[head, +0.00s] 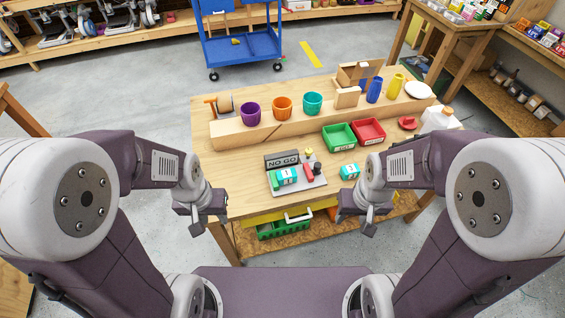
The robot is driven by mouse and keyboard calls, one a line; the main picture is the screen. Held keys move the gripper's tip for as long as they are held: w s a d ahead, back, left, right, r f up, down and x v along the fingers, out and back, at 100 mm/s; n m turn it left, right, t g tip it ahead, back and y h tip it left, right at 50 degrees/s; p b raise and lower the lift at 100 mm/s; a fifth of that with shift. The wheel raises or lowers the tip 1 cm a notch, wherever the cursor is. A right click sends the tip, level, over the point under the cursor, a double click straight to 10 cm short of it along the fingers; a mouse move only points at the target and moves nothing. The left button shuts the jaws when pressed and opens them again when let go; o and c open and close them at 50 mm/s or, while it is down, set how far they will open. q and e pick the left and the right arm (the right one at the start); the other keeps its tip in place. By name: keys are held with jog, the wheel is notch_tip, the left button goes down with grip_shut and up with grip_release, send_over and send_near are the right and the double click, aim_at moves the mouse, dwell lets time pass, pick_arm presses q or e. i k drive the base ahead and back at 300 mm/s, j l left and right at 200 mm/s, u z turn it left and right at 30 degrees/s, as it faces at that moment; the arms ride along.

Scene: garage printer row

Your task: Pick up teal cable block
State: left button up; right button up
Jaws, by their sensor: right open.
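Two teal blocks with white number labels are on the wooden table. One teal block (287,175) lies on the grey plate (313,188) by the NO GO sign (282,161). The other teal block (349,171) sits on bare wood to the right of the plate. I cannot tell which one is the cable block. My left gripper (205,226) is at the table's front left edge, apart from both blocks; its jaws are too small to read. My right gripper (369,228) is open and empty, in front of the right block and nearer to me.
Purple (250,113), orange (282,108) and teal (312,104) cups stand on a wooden ledge behind. A green bin (339,137) and red bin (368,131) are at right. Red and black pieces stand on the plate. The table's left part is clear.

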aim_at(285, 177)
jog(key=i+j, duration=0.1)
jog(key=j, duration=0.35)
jog(key=i+j, duration=0.15)
jog(key=j, duration=0.3)
jog(key=i+j, duration=0.1)
jog(key=j, duration=0.35)
jog(key=i+j, duration=0.1)
jog(key=j, duration=0.35)
